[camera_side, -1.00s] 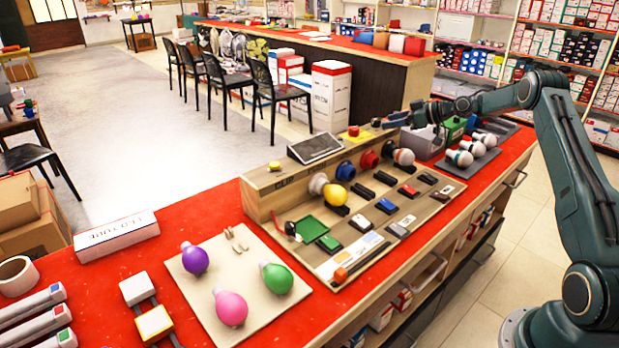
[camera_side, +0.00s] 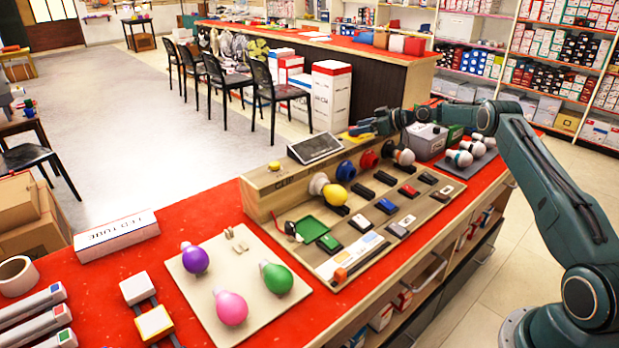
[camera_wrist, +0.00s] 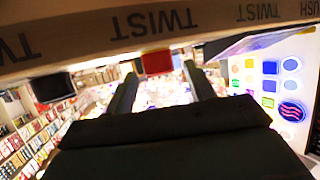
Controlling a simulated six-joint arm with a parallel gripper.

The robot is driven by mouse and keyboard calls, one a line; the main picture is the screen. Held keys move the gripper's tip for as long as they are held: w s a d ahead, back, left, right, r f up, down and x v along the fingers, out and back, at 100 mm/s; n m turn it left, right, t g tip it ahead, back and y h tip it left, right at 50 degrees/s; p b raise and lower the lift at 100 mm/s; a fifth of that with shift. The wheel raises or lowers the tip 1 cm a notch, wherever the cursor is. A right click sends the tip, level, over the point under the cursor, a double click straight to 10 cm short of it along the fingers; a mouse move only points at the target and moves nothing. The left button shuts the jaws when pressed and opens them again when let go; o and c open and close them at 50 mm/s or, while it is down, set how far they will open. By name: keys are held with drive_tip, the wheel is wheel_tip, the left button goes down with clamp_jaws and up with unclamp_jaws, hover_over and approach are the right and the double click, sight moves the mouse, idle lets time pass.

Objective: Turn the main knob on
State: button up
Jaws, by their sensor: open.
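The red main knob (camera_wrist: 157,62) shows in the wrist view, between the two dark fingers of my open gripper (camera_wrist: 160,78). I cannot tell whether the fingers touch it. In the side view my gripper (camera_side: 357,130) is at the top back edge of the wooden test panel (camera_side: 262,199), over the knob's yellow base (camera_side: 350,138). The knob itself is hidden there behind the gripper. Upside-down "TWIST" lettering runs along the wooden strip (camera_wrist: 70,45) in the wrist view.
A tilted dark screen (camera_side: 315,148) stands left of the knob on the panel. Below are coloured sockets, a yellow bulb (camera_side: 341,196) and several switches. A grey box (camera_side: 427,141) and white bulbs (camera_side: 459,158) stand to the right. Coloured bulbs (camera_side: 231,307) lie on a board at the front.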

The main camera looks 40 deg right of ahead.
drive_tip(key=shift+x, duration=1.35)
drive_tip(key=c, duration=1)
